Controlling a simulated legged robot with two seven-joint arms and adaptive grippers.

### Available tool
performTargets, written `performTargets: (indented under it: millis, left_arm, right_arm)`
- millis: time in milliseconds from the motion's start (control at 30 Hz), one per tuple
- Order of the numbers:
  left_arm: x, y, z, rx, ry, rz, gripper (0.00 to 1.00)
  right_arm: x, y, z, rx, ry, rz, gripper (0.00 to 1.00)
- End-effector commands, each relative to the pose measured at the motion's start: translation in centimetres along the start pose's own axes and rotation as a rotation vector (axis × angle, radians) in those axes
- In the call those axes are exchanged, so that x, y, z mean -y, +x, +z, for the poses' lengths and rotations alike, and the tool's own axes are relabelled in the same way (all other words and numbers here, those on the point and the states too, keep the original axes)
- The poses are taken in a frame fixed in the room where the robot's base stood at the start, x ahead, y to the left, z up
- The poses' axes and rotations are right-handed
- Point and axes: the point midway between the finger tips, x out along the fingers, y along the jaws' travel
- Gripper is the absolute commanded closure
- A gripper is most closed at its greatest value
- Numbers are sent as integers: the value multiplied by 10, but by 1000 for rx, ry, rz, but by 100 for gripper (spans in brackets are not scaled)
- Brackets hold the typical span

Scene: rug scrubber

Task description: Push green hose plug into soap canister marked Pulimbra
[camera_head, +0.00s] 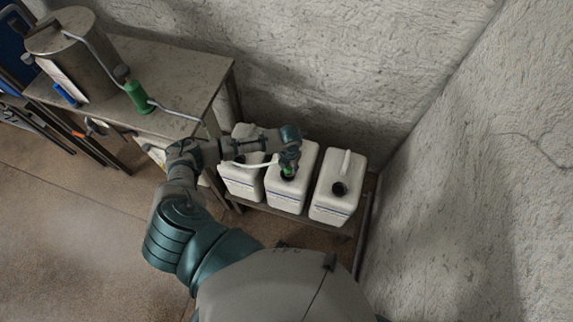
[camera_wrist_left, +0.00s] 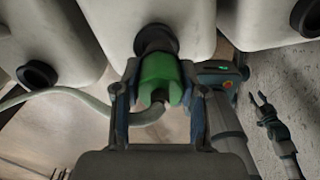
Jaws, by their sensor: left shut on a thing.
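Three white soap canisters stand side by side on a low shelf in the head view: a left one (camera_head: 243,182), a middle one (camera_head: 287,198) and a right one (camera_head: 333,205). Their label print is too small to read. My left gripper (camera_head: 289,163) is over the middle canister's mouth. In the left wrist view its fingers (camera_wrist_left: 160,95) are shut on the green hose plug (camera_wrist_left: 160,72), which meets the black neck (camera_wrist_left: 155,39) of that canister. How deep the plug sits is hidden. What looks like my right gripper (camera_wrist_left: 267,112) shows small at the right.
A pale hose (camera_head: 252,163) runs from the plug to the left. A metal table (camera_head: 180,80) holds a metal tank (camera_head: 75,60) and a green-handled tool (camera_head: 138,97). Rough walls (camera_head: 350,60) close in behind and on the right. The floor at left is open.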

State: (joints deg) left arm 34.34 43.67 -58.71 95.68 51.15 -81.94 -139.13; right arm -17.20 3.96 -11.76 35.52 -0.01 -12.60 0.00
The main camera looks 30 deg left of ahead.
Motion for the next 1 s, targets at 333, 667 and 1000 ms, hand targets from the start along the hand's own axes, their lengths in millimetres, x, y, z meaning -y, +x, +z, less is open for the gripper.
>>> performTargets:
  millis: [333,667,1000]
  left_arm:
    - [0,3,0,0,-1,-4,100]
    - [-2,8,0,0,-2,-3,100]
    - [-5,18,0,0,-2,-2,100]
  right_arm:
    - [-20,-2,3,3,-1,23,60]
    - [-10,2,2,2,3,13,60]
    - [-3,8,2,2,1,4,60]
